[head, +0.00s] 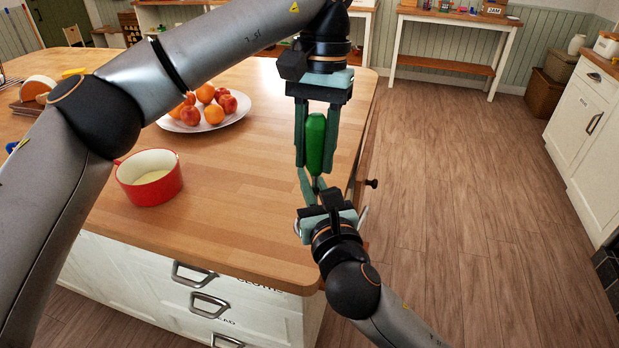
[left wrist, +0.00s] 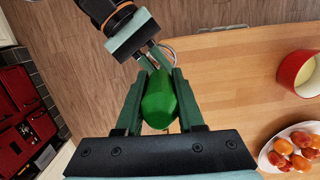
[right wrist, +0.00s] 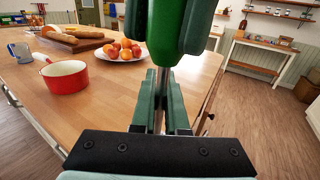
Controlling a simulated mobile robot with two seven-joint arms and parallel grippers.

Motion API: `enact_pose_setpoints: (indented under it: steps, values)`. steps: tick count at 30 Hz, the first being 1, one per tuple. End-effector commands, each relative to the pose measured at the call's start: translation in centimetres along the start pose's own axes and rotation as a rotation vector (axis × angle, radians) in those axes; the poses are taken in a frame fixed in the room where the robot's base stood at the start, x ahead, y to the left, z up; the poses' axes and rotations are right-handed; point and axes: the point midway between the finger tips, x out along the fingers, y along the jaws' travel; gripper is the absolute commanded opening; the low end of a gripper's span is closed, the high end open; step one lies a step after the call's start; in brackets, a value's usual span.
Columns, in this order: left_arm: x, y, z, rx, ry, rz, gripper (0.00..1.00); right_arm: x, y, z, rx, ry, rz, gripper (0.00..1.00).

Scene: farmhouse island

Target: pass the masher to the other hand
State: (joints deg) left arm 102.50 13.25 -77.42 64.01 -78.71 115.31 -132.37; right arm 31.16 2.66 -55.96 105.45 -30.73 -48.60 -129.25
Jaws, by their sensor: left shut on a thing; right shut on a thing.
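The masher has a green handle (head: 316,145) and a thin metal shaft (right wrist: 160,100). It hangs upright, handle up, beside the island's right end. My left gripper (head: 315,168) comes from above and is shut on the handle, which also shows between its fingers in the left wrist view (left wrist: 159,100). My right gripper (head: 314,184) comes from below and is shut on the shaft just under the handle. Metal loops of the masher's lower end show beside my right gripper in the head view; the rest of that end is hidden.
On the wooden island top (head: 235,200) stand a red pot (head: 150,190) and a white plate (head: 240,112) of fruit, both left of the grippers. The island's edge and a drawer knob (head: 372,183) are close by. Open floor (head: 450,200) lies to the right.

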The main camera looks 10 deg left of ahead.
Motion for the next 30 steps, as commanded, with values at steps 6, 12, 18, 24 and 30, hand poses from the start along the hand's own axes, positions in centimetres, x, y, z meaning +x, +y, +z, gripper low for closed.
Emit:
enact_pose_setpoints:
  steps: [6, 12, 18, 24, 30]
  values:
    - [-0.11, 0.24, -0.08, 0.003, 0.007, 0.008, 0.00, -0.10, 0.43, 0.02, 0.002, -0.001, 0.011, 0.00]
    - [-0.12, 0.28, -0.09, 0.004, 0.008, 0.008, 0.00, -0.11, 0.51, 0.03, 0.002, -0.001, 0.012, 0.00]
    - [-0.14, 0.29, -0.09, 0.004, 0.008, 0.009, 0.00, -0.13, 0.57, 0.03, 0.003, -0.001, 0.014, 0.00]
    - [-0.15, 0.30, -0.08, 0.004, 0.009, 0.009, 0.44, -0.14, 0.62, 0.10, 0.003, -0.003, 0.015, 0.00]
    - [-0.10, 0.21, -0.06, 0.003, 0.006, 0.006, 0.66, -0.09, 0.42, 0.09, 0.002, -0.002, 0.010, 0.00]
